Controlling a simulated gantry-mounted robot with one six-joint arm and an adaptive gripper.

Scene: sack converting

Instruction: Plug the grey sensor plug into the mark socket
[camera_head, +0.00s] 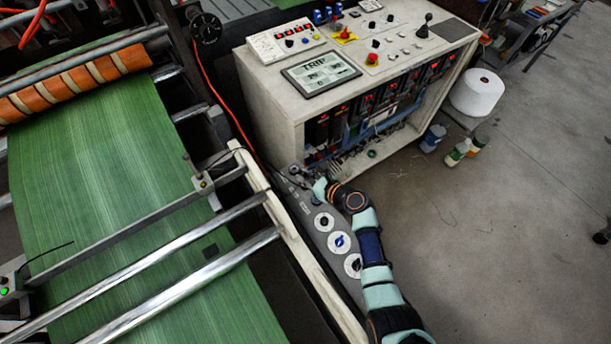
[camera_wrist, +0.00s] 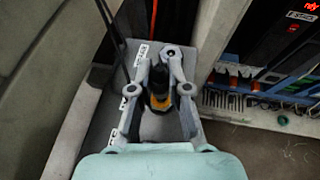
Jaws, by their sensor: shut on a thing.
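In the wrist view my gripper (camera_wrist: 158,78) is shut on a dark grey plug (camera_wrist: 158,101) with a yellow-orange band. The plug sits between the two fingers above a grey panel (camera_wrist: 128,70). A round dark opening (camera_wrist: 171,53) shows beside the right fingertip; I cannot tell if it is the mark socket. In the head view my gripper (camera_head: 312,184) is low at the upper end of the long grey panel (camera_head: 299,208). The plug is too small to make out there. I cannot tell whether the plug touches a socket.
A white control cabinet (camera_head: 262,97) with an open front stands just beyond my gripper. A machine with a green web (camera_head: 95,170) and steel rollers lies to the left. An orange cable (camera_head: 212,88) hangs nearby. Floor at right is open.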

